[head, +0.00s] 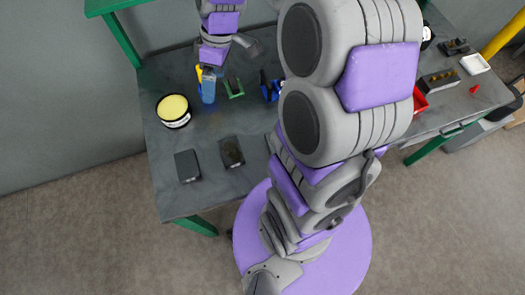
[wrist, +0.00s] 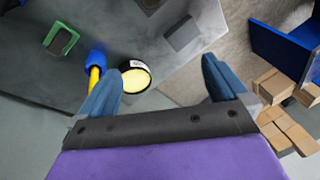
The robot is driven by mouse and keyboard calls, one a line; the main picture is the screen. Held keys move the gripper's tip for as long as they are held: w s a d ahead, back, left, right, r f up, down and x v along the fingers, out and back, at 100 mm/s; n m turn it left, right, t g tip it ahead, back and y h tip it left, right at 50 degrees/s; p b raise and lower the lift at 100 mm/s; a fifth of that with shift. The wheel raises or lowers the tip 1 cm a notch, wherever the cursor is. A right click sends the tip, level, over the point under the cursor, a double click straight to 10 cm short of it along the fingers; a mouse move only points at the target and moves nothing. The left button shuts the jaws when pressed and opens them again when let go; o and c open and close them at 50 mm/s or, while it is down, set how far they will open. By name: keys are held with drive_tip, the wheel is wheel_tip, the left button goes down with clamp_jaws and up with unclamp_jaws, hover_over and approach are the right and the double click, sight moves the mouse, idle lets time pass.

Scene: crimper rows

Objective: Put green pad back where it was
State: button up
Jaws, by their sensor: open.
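A small green-edged piece with a dark middle (head: 233,88), the only green item I see on the tabletop, lies just right of my gripper in the head view. It also shows as a green frame at the upper left of the wrist view (wrist: 61,40). I cannot tell for sure that it is the green pad. My gripper (head: 208,92) is over the left part of the grey table. In the wrist view its blue fingers (wrist: 162,68) are wide apart with nothing held between them.
A round tub with a yellow top (head: 173,107) stands left of my gripper. A blue and yellow item (wrist: 95,66) lies beside it. Two dark blocks (head: 187,166) (head: 231,152) lie near the front edge. A blue item (head: 268,88) is further right. My arm hides the table's middle.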

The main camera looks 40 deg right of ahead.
drive_tip(key=s+a+r+m+g+h, duration=0.1)
drive_tip(key=s+m, duration=0.8)
drive_tip(key=s, duration=1.5)
drive_tip(key=shift+s+a+r+h, duration=0.2)
drive_tip(key=shift+a+r+h, duration=0.5)
drive_tip(key=shift+h, duration=0.4)
drive_tip(key=shift+f, duration=0.1)
